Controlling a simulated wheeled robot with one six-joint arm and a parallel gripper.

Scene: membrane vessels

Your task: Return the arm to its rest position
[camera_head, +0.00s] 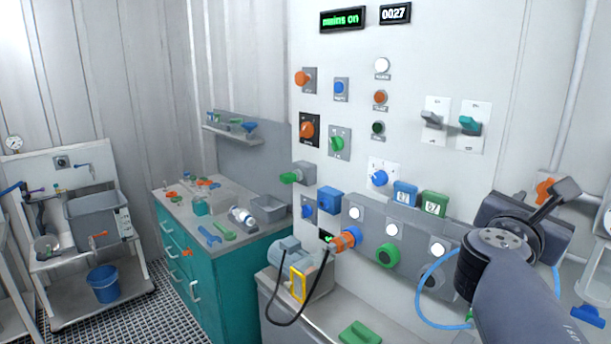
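My arm comes in from the lower right, dark grey, and reaches up in front of the right side of the white control panel (460,60). My gripper (562,196) is at its end, beside the orange handle on the right and apart from the panel's switches as far as I can see. Its fingers are seen at an angle and partly overlap, so I cannot tell whether it is open or shut. I see nothing clearly held in it.
The panel carries knobs, buttons, switches, and an orange plug (346,240) with a black cable. A pump (290,250) stands below. A teal cabinet (235,285) with tools is left of it. A blue bucket (104,284) is far left. Grated floor (160,318) lies clear.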

